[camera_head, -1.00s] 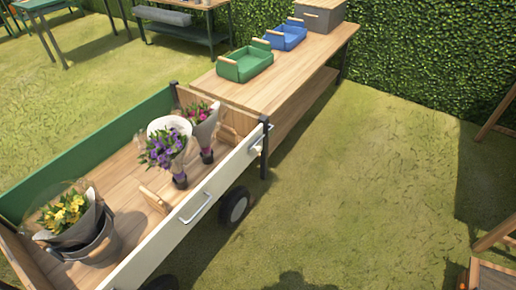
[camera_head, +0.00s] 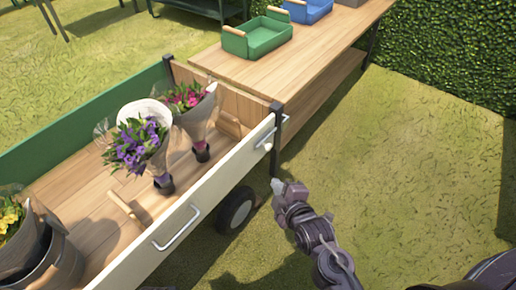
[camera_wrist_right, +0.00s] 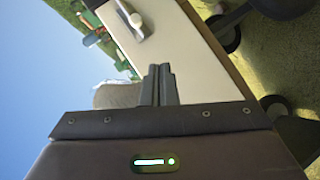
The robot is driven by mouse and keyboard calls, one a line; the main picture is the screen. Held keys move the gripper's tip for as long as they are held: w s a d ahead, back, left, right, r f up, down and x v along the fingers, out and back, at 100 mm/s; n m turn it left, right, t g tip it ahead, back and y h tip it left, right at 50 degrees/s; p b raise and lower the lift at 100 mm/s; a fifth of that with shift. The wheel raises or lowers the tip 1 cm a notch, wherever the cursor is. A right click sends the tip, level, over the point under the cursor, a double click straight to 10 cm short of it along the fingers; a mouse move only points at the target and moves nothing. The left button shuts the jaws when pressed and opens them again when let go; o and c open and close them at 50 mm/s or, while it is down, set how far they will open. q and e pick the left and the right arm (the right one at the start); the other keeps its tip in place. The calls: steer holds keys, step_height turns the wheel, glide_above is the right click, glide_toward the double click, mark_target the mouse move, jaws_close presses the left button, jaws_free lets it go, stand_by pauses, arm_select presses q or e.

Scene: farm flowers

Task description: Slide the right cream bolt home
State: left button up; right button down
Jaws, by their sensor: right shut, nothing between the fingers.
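The right cream bolt (camera_head: 266,146) is a small pale piece on the outer face of the cart's cream side panel (camera_head: 215,200), near its right end beside the dark corner post (camera_head: 278,125). In the right wrist view the bolt (camera_wrist_right: 130,20) shows at the top, on the cream panel, ahead of the fingers. My right gripper (camera_head: 276,184) is shut and empty, just outside the panel, below and slightly right of the bolt and apart from it. The fingers (camera_wrist_right: 160,72) are together in the wrist view. My left gripper is not in view.
The cart holds wrapped bouquets, purple (camera_head: 140,145) and pink (camera_head: 185,98), and a bucket (camera_head: 58,262) with yellow flowers. A metal handle (camera_head: 176,229) juts from the panel. A wooden table (camera_head: 290,72) with green (camera_head: 257,40) and blue trays stands behind. Grass at right is open.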

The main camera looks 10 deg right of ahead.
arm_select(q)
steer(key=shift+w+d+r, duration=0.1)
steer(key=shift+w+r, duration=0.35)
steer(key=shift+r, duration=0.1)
arm_select(e)
steer(key=r, duration=0.1)
steer(key=w+r, duration=0.1)
steer(key=r, duration=0.1)
steer(key=shift+w+d+n+t, duration=0.1)
steer(key=shift+w+n+t, duration=0.05)
steer(key=shift+n+t, duration=0.25)
